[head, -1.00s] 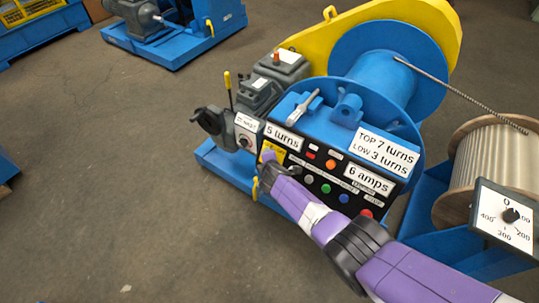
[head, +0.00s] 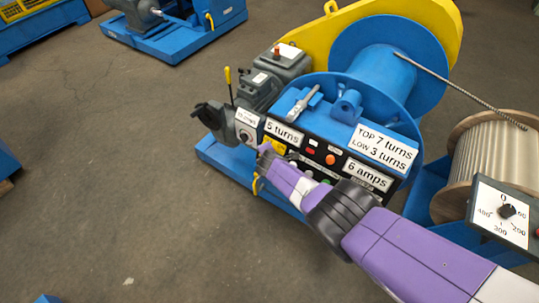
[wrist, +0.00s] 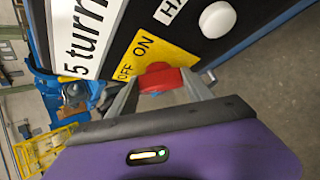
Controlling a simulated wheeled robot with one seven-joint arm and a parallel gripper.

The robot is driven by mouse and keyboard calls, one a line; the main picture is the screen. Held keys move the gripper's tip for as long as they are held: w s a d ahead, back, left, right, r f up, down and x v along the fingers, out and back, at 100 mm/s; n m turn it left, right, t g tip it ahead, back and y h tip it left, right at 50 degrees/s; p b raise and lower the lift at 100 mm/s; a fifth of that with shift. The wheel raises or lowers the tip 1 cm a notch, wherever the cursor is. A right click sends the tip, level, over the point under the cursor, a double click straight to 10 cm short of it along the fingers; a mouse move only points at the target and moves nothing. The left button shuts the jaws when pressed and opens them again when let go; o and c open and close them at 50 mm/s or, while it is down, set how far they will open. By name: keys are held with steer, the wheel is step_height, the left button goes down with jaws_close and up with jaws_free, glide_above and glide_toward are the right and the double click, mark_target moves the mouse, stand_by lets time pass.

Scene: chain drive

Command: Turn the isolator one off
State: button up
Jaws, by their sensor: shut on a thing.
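The isolator shows in the wrist view as a red knob (wrist: 160,78) in front of a yellow plate (wrist: 138,50) marked OFF and ON. My gripper (wrist: 162,84) has a finger on each side of the red knob and is shut on it. In the head view my gripper (head: 264,157) is at the left end of the black control panel (head: 318,150), just below the "5 turns" label (head: 284,134). The knob is hidden there by my gripper. Which mark the knob points to, I cannot tell.
A white round knob (wrist: 217,20) sits close to the isolator on the panel. An orange button (head: 330,159) and other controls lie to the right, partly behind my arm. A wooden cable reel (head: 480,150) stands at the right.

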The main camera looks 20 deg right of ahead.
steer(key=o, duration=1.4)
steer(key=shift+c, duration=0.2)
steer(key=p+v, duration=0.2)
steer(key=p, duration=0.2)
steer(key=shift+s+r, duration=0.15)
steer(key=shift+r, duration=0.25)
steer(key=shift+p+v, duration=0.3)
steer(key=shift+v, duration=2.15)
steer(key=shift+s+a+f, duration=0.1)
steer(key=shift+a, duration=0.05)
